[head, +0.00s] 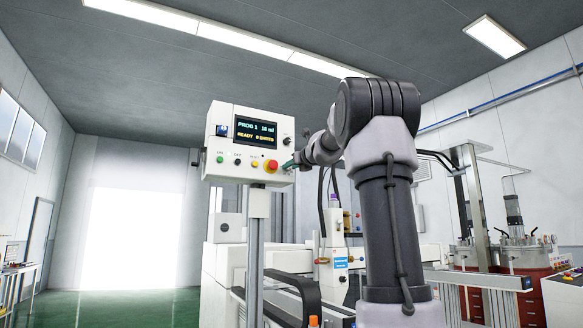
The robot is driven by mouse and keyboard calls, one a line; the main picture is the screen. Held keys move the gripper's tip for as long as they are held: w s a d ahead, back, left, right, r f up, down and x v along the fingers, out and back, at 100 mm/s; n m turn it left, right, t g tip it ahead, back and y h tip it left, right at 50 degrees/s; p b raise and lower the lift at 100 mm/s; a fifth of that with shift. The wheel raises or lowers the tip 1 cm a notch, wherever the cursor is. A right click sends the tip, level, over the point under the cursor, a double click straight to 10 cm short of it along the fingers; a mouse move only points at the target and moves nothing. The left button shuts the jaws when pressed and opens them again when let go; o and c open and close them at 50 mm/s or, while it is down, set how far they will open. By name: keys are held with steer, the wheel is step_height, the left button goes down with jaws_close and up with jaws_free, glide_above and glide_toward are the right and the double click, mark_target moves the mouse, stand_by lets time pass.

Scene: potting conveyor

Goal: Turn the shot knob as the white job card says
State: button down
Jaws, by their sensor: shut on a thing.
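The control panel (212,150) is a pale box on a post, left of my arm. Its screen (256,131) reads "PROG 1", "15 ml" and "READY", with a shot count too small to read surely. A small dark knob (287,141) shows right of the screen. My gripper (291,165) is at the panel's lower right edge, below that knob and right of the red button. It is shut on what I take to be the shot knob, which the gripper hides. I cannot make out its pointer or the white job card.
A red mushroom button (271,166) sits close left of my gripper, with a yellow button (254,164) and other small buttons further left. A dispensing machine with a white and blue unit (340,264) stands behind the panel post. Red-based tanks (507,284) stand at the right.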

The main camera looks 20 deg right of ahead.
steer(key=shift+f, duration=0.15)
steer(key=c, duration=0.6)
jaws_free()
steer(key=shift+s, duration=0.1)
steer(key=s, duration=1)
steer(key=shift+s+d, duration=0.2)
steer(key=shift+s, duration=0.1)
